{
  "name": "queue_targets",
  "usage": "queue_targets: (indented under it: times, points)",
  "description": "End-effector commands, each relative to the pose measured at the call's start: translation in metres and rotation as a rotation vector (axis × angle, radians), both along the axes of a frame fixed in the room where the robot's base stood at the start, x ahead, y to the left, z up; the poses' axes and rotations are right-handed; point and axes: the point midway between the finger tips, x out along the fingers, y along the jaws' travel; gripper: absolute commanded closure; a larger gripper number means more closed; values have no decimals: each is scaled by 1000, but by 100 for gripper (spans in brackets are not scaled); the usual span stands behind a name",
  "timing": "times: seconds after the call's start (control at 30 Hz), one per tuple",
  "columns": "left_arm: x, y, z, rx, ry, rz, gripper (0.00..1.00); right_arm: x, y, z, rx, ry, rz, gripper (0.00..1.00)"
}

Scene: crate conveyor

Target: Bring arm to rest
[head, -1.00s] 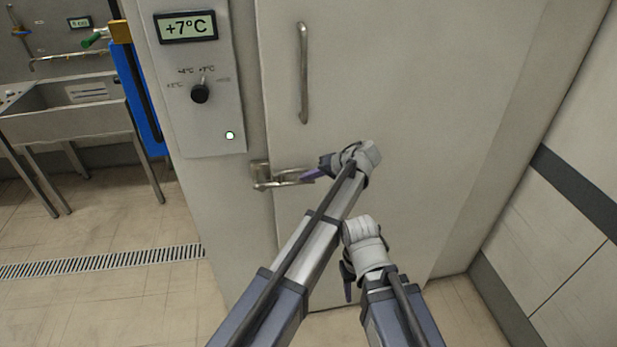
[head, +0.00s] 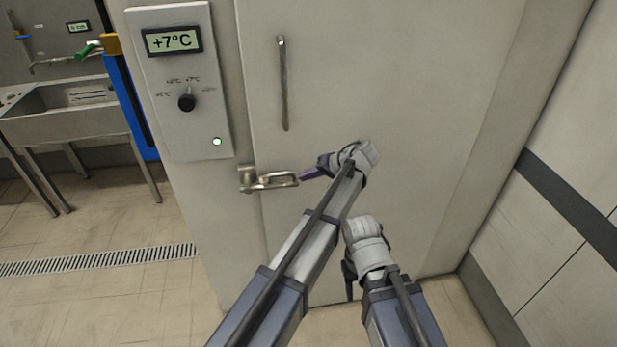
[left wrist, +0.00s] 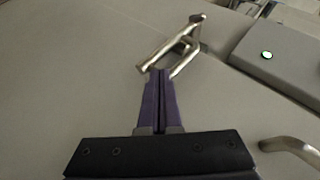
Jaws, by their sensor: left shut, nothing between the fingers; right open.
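My left arm reaches across the cold-room door (head: 400,70) in the head view. Its gripper (head: 304,176) points left, with its purple fingertips by the right end of the metal latch (head: 270,180). In the left wrist view the gripper (left wrist: 158,85) is shut and empty, and the latch (left wrist: 172,48) shows just beyond the tips. I cannot tell whether the tips touch it. My right gripper (head: 349,288) hangs low in front of the door, pointing down. Its fingers are small and partly hidden by its wrist.
A control panel (head: 185,75) reading +7°C, with a black knob (head: 187,102) and a lit green lamp, is left of the door. The door has a vertical handle (head: 283,85). A steel sink (head: 70,115) stands far left. A wall closes the right side.

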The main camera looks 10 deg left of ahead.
Motion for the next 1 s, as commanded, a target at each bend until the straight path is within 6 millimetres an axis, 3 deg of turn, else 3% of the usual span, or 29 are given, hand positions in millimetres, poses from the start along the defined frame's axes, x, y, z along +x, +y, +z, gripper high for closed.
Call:
queue_targets:
  times: [0.1, 0.63, 0.73, 0.83, 1.0]
  points:
    - [0, 3, 10, 4, -2, 0, 100, 0, 0, 10, 0, 0, 0, 50]
    - [-6, 8, 7, -9, 7, 2, 100, 0, 0, 9, 0, 0, 0, 50]
    - [-36, 26, -6, -78, 53, 5, 100, 0, 0, 9, 0, 0, 0, 50]
    - [-86, 50, -28, -212, 128, 2, 100, 0, 0, 9, 0, 0, 0, 50]
    - [-153, 64, -55, -433, 214, -28, 100, 0, 0, 9, 0, 0, 0, 50]
